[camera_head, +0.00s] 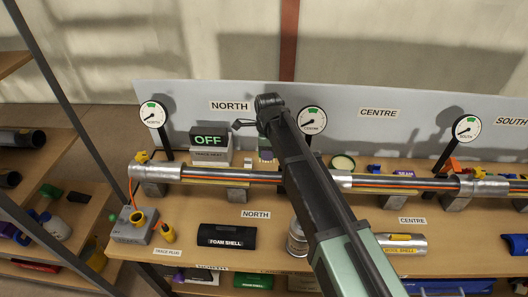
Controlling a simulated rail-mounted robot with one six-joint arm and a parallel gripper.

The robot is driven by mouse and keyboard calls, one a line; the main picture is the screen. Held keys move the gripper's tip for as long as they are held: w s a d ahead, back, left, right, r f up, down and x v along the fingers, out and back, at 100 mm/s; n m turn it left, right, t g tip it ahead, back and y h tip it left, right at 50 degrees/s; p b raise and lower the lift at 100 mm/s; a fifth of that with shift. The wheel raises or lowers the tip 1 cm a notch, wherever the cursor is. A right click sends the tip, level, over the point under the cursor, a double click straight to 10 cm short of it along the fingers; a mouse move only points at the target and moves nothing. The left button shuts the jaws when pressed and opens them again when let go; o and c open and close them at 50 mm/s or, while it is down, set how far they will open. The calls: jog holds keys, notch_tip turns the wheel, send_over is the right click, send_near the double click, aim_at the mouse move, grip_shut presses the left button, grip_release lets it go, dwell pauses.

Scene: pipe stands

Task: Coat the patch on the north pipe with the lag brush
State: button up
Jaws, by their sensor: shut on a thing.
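The north pipe (213,174) runs left to right along the bench at the left, held in silvery end pieces on grey stands. An orange line runs along it. My arm crosses in front of its right part. I cannot make out a patch on the pipe. My arm reaches up from the lower right, and its far end shows in front of the grey back panel. A small dark piece (244,123) juts out to the left there, too small to identify. My gripper is not plainly visible; my arm seems to hide it. I cannot make out the lag brush.
A trace heat box (210,143) reading OFF stands behind the north pipe. A black foam shell (227,236) and a grey box (136,228) lie in front. A can (297,239) stands beside my arm. Gauges (152,115) rise along the panel. Shelves stand left.

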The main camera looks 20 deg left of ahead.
notch_tip(320, 180, down, 6)
jog(key=b, duration=0.5)
jog(key=shift+r, duration=0.25)
jog(key=shift+a+f+b, duration=0.15)
jog(key=shift+f+b, duration=0.2)
jog(key=shift+b, duration=0.25)
jog(key=shift+s+a+r+p, duration=0.2)
jog(key=shift+a, duration=0.4)
jog(key=shift+s+a+r+p, duration=0.15)
jog(key=shift+a, duration=0.4)
jog(key=o, duration=0.4)
grip_shut()
jog(key=shift+f+b, duration=0.5)
jog(key=shift+f+b, duration=0.3)
